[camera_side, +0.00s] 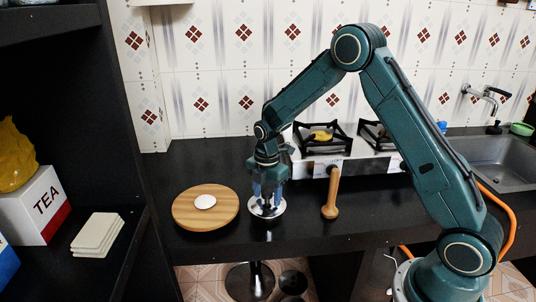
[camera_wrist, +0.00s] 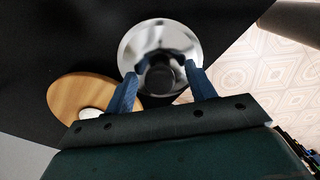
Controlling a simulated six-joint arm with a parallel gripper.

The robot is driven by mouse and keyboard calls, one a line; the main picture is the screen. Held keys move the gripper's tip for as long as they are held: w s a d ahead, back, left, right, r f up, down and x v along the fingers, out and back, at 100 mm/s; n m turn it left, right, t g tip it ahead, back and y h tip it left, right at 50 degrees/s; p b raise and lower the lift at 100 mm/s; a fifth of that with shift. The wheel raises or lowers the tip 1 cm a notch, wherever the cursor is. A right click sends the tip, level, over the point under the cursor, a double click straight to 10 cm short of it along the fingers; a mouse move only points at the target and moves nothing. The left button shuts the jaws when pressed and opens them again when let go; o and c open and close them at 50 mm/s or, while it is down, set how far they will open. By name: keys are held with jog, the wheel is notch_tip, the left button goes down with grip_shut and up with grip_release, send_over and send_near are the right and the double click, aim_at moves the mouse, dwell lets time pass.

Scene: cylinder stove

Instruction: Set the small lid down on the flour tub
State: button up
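A shiny round silver lid (camera_side: 267,208) is below my gripper (camera_side: 267,194), near the front of the dark counter. In the wrist view the silver lid (camera_wrist: 138,48) has a dark round middle, perhaps a knob or a reflection. The two blue fingers of my gripper (camera_wrist: 161,75) are apart, with this dark middle between them and a gap on both sides. I cannot tell if the fingers touch the rim. A round wooden piece (camera_side: 185,217) with a small white disc (camera_side: 205,202) lies to the left. I cannot make out a flour tub for certain.
A wooden pestle-like tool (camera_side: 332,195) stands upright to the right. A stove (camera_side: 350,165) is behind it and a sink (camera_side: 500,165) at far right. A TEA box (camera_side: 45,210) and pale stacked tiles (camera_side: 97,233) are at left. The counter's front edge is close.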

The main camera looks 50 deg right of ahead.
jog(key=shift+r, duration=0.1)
notch_tip(320, 180, up, 14)
jog(key=shift+f, duration=0.2)
dwell(0.8)
dwell(0.4)
jog(key=s+a+r+m+t, duration=0.35)
jog(key=s+r+m, duration=0.65)
jog(key=s, duration=0.4)
jog(key=s+a+m+t, duration=0.2)
jog(key=s+m, duration=0.6)
jog(key=s, duration=0.7)
jog(key=shift+s+r, duration=0.3)
jog(key=shift+r, duration=0.1)
